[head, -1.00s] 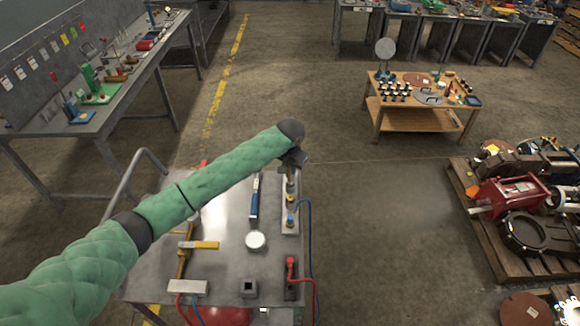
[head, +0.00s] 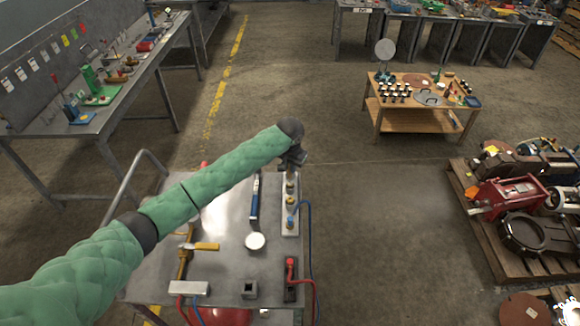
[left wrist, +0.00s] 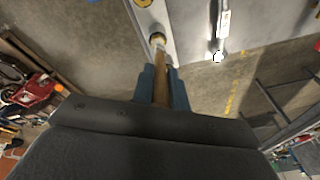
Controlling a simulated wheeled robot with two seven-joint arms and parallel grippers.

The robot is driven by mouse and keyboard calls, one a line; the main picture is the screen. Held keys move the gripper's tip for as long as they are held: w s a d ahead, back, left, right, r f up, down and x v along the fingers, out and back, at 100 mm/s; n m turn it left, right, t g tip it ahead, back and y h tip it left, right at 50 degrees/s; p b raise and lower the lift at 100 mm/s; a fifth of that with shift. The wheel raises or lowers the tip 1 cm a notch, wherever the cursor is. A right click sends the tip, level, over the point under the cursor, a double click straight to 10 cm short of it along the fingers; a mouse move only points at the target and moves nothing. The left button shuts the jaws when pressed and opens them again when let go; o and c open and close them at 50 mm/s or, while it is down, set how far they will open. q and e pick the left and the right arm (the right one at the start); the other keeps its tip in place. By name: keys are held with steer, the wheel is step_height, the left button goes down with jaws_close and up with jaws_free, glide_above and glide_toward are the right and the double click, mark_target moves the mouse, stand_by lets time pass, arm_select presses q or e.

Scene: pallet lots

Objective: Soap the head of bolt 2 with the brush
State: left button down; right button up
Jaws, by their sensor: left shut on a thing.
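My left gripper (head: 296,160) is over the far end of a pale strip (head: 290,232) on the metal cart. In the left wrist view its blue-grey fingers (left wrist: 163,88) are shut on the brush (left wrist: 161,90), whose brown wooden handle shows between them. The brush's far end is at or close to a round brassy bolt head (left wrist: 157,39) on the strip; I cannot tell whether they touch. Another yellowish head (left wrist: 143,2) is cut by the frame's top edge. In the head view, yellow-ringed heads (head: 290,200) stand in a row on the strip. I cannot tell which is bolt 2. My right gripper is not in view.
The cart top (head: 222,235) also holds a blue-handled tool (head: 255,200), a round white-topped container (head: 255,241), a yellow-handled valve (head: 206,246) and a red clamp-like part (head: 290,264). A blue hose (head: 309,225) runs beside the strip.

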arm_select(q)
steer(key=shift+s, duration=0.15)
steer(key=shift+s+r, duration=0.1)
steer(key=shift+s, duration=0.15)
stand_by(0.3)
steer(key=shift+s, duration=0.1)
steer(key=shift+s, duration=0.25)
steer(key=shift+w, duration=0.45)
stand_by(0.6)
steer(key=shift+w, duration=0.35)
steer(key=shift+s, duration=0.5)
stand_by(0.4)
